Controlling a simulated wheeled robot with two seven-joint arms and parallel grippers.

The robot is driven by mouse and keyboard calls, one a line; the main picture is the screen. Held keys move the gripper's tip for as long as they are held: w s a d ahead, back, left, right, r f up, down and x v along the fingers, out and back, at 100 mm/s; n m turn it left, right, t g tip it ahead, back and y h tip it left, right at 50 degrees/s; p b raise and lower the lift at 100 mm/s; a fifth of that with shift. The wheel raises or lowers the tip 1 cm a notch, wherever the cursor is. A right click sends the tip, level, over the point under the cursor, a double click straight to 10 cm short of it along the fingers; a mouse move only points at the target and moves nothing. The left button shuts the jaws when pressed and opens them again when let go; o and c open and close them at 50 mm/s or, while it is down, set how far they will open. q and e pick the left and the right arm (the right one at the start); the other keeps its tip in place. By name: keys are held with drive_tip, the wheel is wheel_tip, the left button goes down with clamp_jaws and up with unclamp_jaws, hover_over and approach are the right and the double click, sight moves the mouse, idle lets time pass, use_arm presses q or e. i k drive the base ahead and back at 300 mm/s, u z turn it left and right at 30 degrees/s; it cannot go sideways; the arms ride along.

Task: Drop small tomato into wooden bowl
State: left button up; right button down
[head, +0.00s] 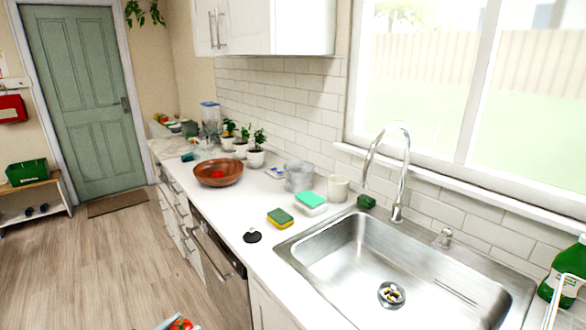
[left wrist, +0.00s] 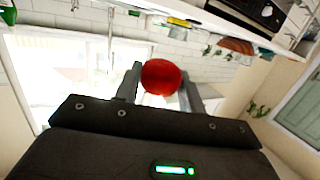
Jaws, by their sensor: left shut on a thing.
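The wooden bowl (head: 207,180) stands on the white counter in the head view. A small red thing (head: 217,174), which looks like a tomato, lies inside it. My left gripper (left wrist: 160,80) is shut on a small red tomato (left wrist: 161,77), held between its two fingers in the left wrist view. The held tomato (head: 181,324) also shows at the bottom edge of the head view, well apart from the bowl and in front of the counter. My right gripper is not in view.
Potted plants (head: 255,158) stand behind the bowl. A glass container (head: 299,176), sponges (head: 280,217) and a black disc (head: 252,236) are right of it. The steel sink (head: 345,255) is farther right. The wooden floor (head: 120,260) left of the counter is clear.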

sight(209, 184)
drive_tip(key=k, duration=1.3)
drive_tip(key=u, duration=0.9)
drive_tip(key=i, duration=1.3)
drive_tip(key=u, duration=0.7)
drive_tip(key=i, duration=1.75)
drive_tip(key=z, duration=1.1)
drive_tip(key=i, duration=0.9)
drive_tip(key=z, duration=1.45)
drive_tip(key=i, duration=0.75)
drive_tip(key=z, duration=0.05)
